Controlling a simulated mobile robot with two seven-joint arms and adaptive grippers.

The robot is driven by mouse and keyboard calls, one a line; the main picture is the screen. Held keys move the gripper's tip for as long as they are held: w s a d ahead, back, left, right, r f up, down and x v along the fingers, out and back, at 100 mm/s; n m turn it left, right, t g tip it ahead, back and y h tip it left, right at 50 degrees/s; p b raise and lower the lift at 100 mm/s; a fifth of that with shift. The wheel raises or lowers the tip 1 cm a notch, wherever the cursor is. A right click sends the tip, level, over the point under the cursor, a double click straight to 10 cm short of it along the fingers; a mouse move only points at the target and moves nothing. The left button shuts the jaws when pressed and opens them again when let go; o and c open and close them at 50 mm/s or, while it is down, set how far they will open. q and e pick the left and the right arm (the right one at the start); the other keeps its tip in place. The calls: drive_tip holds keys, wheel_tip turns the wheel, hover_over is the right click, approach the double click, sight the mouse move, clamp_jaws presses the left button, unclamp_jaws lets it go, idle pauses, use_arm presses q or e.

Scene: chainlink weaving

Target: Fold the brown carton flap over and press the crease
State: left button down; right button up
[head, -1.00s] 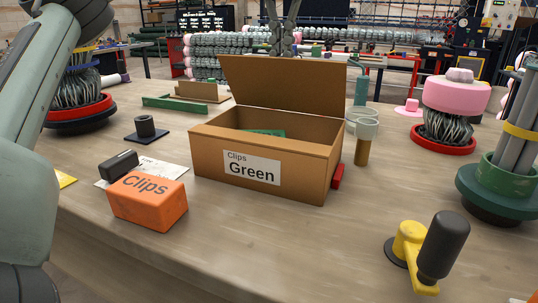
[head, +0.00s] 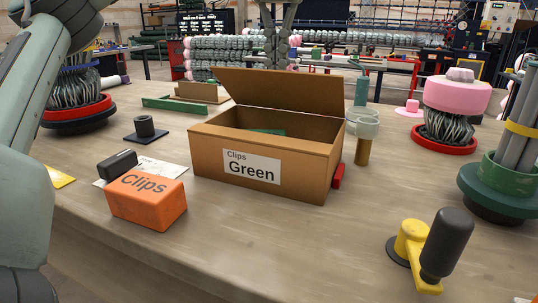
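The brown carton (head: 308,179) labelled "Clips Green" stands in the middle of the bench. Its flap (head: 278,91) rises from the back edge, tilted and not lying on the carton. The carton's top is open, and something green (head: 266,132) shows inside. My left arm fills the left edge and leaves at the top. A grey gripper-like part, apparently my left gripper (head: 278,46), reaches down behind the flap. Its tips are hidden by the flap, so I cannot tell its opening or contact. My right gripper is not in view.
An orange "Clips" block (head: 147,201) and a black block (head: 118,166) lie left of the carton. A clear-topped cylinder (head: 364,141) and a red piece (head: 339,176) are at its right. A yellow-and-black tool (head: 440,246) stands at front right. The front middle bench is clear.

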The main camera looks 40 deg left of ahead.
sight(272, 74)
use_arm(q)
drive_tip(key=shift+s+d+f, duration=0.1)
drive_tip(key=shift+s+f, duration=0.4)
drive_tip(key=shift+s, duration=0.05)
drive_tip(key=shift+f, duration=0.1)
drive_tip(key=shift+s+d+f+b, duration=0.15)
drive_tip(key=shift+s+f+b, duration=0.4)
drive_tip(key=shift+f+b, duration=0.2)
drive_tip(key=shift+s+d+f+b, duration=0.1)
drive_tip(key=shift+s+f+b, duration=0.1)
drive_tip(key=shift+f+b, duration=0.25)
drive_tip(key=shift+s+f+b, duration=0.15)
drive_tip(key=shift+f+b, duration=0.05)
drive_tip(key=shift+f, duration=0.35)
